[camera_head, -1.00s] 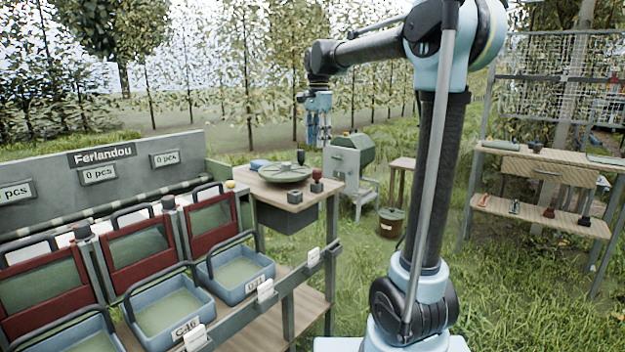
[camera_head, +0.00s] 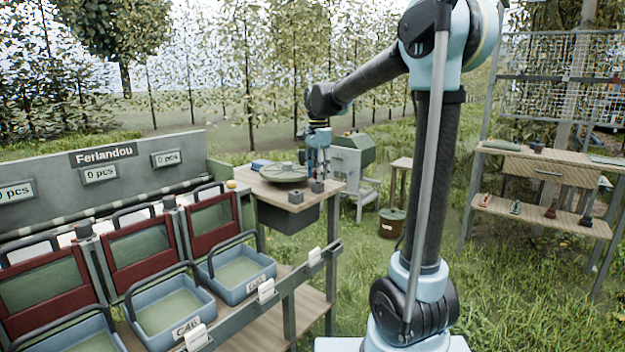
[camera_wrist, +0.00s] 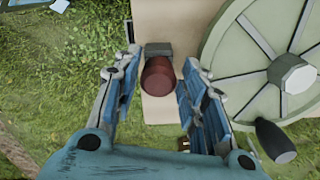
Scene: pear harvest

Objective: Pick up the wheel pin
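A red-brown knobbed pin (camera_wrist: 157,76), which looks like the wheel pin, shows upright from above in the wrist view, over the light table top. A grey block (camera_wrist: 158,48) shows just beyond it, partly hidden by the knob. My gripper (camera_wrist: 160,60) is open, with one blue finger on each side of the knob and gaps visible on both sides. In the head view my gripper (camera_head: 318,172) points down over the wooden table, above a small grey block (camera_head: 317,187), and hides the red knob.
The round green wheel (camera_wrist: 262,60) lies beside my gripper, with a black handle (camera_wrist: 275,141) close to the right finger. A second grey block (camera_head: 295,197) sits on the table (camera_head: 262,187). Blue crates (camera_head: 250,288) stand in front. Grass lies around the table.

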